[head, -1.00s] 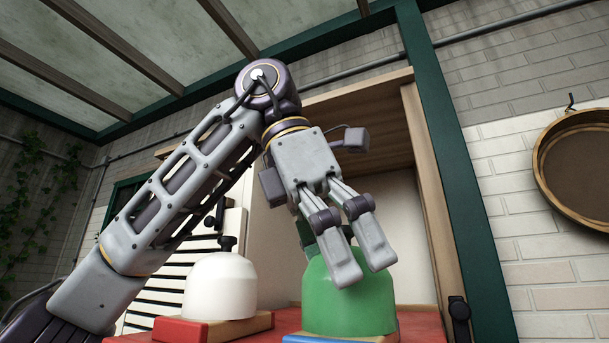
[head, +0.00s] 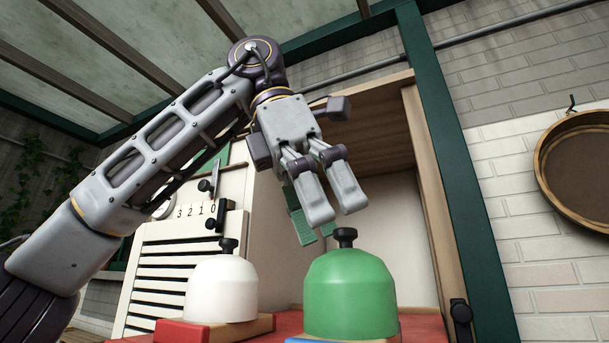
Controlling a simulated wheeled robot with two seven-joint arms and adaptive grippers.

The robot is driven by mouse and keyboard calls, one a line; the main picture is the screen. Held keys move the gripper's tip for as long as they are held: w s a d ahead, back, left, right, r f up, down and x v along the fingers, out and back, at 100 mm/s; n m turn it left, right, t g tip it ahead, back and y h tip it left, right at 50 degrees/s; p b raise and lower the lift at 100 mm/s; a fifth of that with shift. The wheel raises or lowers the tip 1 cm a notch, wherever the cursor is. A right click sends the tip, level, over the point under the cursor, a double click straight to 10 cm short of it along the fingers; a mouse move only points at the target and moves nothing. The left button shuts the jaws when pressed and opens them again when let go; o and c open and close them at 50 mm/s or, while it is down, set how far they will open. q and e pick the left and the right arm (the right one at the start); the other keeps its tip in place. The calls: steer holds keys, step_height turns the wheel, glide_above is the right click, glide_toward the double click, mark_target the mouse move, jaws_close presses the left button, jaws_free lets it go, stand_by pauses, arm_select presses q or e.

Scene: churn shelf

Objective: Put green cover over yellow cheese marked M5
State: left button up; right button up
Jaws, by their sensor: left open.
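The green cover (head: 350,297) is a dome with a dark knob (head: 345,237) on top. It stands upright on a blue base (head: 310,340) at the bottom middle of the head view. My left gripper (head: 334,212) is open and empty, with its fingers pointing down, just above and slightly left of the knob in the picture. Whether it touches the knob is hard to tell, but the knob shows clear below the fingertips. No yellow cheese or M5 mark is visible. My right gripper is out of view.
A white dome cover (head: 221,290) with a dark knob stands on a red base (head: 182,332) to the left. Behind is an open wooden cabinet (head: 385,140) with a green post (head: 446,180) at right. A slatted white panel (head: 165,270) stands left. A round wooden pan (head: 580,165) hangs far right.

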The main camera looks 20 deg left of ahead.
arm_select(q)
steer(key=shift+v, duration=1.2)
steer(key=shift+r, duration=0.2)
steer(key=shift+r, duration=0.25)
steer(key=shift+a+r, duration=0.1)
steer(key=shift+r, duration=0.05)
steer(key=shift+v, duration=0.85)
steer(key=shift+s+a, duration=0.1)
steer(key=shift+a, duration=0.05)
